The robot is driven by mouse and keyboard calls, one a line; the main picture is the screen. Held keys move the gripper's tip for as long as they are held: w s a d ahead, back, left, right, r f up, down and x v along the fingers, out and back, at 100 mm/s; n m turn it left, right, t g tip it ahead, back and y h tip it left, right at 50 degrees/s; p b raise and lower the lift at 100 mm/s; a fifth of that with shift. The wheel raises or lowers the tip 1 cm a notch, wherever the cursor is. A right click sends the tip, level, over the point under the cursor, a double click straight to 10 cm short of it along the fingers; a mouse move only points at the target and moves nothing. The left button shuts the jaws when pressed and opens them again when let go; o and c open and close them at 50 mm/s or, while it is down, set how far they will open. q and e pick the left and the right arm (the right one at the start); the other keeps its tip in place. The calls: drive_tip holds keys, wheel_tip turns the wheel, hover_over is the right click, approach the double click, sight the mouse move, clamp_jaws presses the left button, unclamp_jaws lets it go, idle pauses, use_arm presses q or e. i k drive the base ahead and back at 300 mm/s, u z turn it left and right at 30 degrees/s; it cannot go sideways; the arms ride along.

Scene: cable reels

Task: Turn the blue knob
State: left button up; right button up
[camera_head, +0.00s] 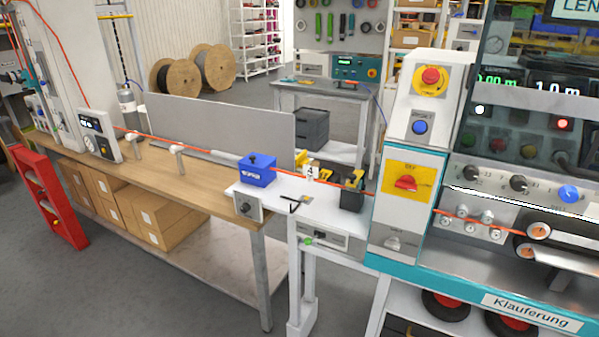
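A round blue knob (568,194) sits on the sloped panel of the large machine at the right. It is at the right end of a row with smaller black knobs (518,184). A separate blue button (420,127) is on the white control box (400,96), below a red emergency stop (431,76) on yellow. Neither of my grippers shows in this view, and nothing touches the blue knob.
An orange cable (215,157) runs across the wooden bench (190,190) through a blue block (257,170) to the machine. A red rotary switch (405,183) is left of the blue knob. A red step frame (50,197) stands left. Grey floor is open in front.

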sight(569, 193)
drive_tip(key=z, duration=1.9)
